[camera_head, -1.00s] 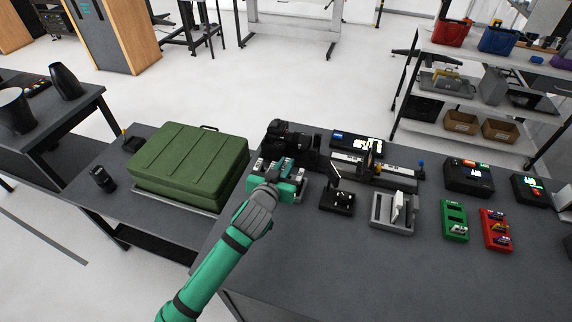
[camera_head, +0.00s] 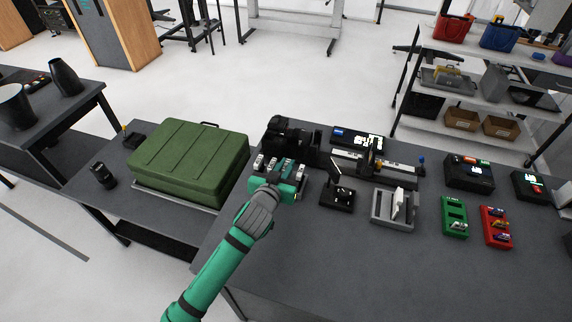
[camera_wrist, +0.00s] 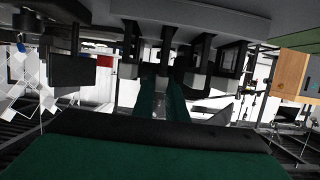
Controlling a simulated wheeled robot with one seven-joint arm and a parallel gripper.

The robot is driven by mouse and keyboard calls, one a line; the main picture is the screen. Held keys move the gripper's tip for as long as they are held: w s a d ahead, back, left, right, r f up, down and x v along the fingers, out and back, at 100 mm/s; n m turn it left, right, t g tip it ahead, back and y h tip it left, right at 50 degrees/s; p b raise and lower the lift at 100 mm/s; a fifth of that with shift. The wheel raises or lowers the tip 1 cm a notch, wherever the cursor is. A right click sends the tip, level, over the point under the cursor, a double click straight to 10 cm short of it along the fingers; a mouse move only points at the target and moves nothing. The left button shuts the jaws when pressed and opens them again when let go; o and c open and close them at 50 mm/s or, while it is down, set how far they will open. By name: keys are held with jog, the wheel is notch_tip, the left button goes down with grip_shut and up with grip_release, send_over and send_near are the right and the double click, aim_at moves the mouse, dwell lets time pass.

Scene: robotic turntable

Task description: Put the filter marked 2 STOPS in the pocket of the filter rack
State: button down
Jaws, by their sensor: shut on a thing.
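My gripper (camera_head: 280,167), teal with silvery fingers, is over the left end of the long dark table, just in front of the black camera (camera_head: 288,138). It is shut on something. The held thing is hidden in the head view and only dark, unclear shapes show at the fingers in the wrist view (camera_wrist: 165,75), so no 2 STOPS marking can be read. A grey tray (camera_head: 380,219) with upright pale plates stands to the right of my gripper. A small black stand (camera_head: 337,198) lies between them. I cannot tell which of these is the filter rack.
A green case (camera_head: 190,165) lies on the lower table to the left. A black slider rail (camera_head: 375,170) runs behind the tray. A green holder (camera_head: 454,217) and a red holder (camera_head: 495,227) are farther right. The table's front is clear.

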jog(key=shift+f, duration=0.45)
jog(key=c, duration=1.7)
grip_release()
jog(key=shift+v, duration=5.4)
